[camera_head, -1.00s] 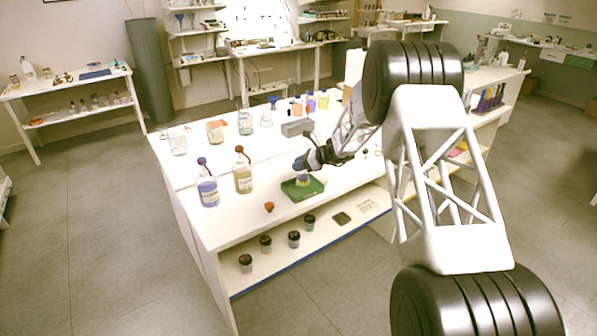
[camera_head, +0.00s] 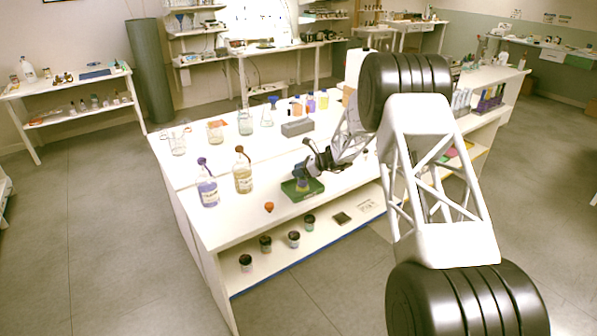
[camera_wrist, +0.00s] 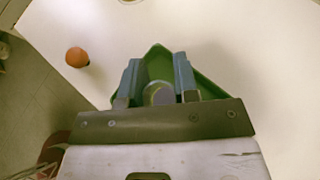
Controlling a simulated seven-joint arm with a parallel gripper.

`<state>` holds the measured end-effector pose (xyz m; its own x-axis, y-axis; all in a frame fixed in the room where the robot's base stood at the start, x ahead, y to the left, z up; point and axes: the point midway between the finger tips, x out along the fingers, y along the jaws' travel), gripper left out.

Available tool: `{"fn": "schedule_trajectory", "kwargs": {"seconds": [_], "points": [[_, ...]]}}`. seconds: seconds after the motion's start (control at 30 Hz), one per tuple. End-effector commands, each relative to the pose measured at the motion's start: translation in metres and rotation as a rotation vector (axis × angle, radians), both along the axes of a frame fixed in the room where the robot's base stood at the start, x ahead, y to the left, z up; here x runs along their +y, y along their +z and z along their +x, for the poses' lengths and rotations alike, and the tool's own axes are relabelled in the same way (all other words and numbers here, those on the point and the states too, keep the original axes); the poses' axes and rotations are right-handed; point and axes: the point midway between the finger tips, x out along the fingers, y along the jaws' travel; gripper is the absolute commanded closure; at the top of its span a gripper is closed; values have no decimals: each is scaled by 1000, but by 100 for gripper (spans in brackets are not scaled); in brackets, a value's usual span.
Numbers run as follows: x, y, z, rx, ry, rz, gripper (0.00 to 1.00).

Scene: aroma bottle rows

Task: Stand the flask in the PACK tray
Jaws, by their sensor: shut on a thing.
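The green tray (camera_head: 312,187) lies near the front edge of the white table; I take it for the PACK tray, though no label is readable. It also shows in the wrist view (camera_wrist: 157,60), beyond and between the fingers. My gripper (camera_head: 303,174) is over the tray and shut on a small flask (camera_head: 302,185). In the wrist view the blue fingers of my gripper (camera_wrist: 157,80) flank the flask's round grey top (camera_wrist: 158,94). The flask looks about upright and low over the tray; I cannot tell whether its base touches. Its lower body is mostly hidden in the wrist view.
An orange-brown stopper (camera_head: 269,207) lies left of the tray, near the edge. A purple-liquid bottle (camera_head: 208,190) and a yellowish bottle (camera_head: 243,176) stand further left. A grey block (camera_head: 297,128) and several glass vessels are behind.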

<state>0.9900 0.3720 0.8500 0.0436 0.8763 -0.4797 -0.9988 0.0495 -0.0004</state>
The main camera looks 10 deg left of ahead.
Motion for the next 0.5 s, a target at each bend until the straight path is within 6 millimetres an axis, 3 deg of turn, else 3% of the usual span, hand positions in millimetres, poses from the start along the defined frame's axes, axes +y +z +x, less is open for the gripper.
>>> {"fn": "schedule_trajectory", "kwargs": {"seconds": [0.4, 0.43, 0.5], "points": [[0, -3, 0, 0, 0, 0, 100], [0, -3, 0, 0, 0, 0, 69], [0, -3, 0, 0, 0, 0, 58]]}}
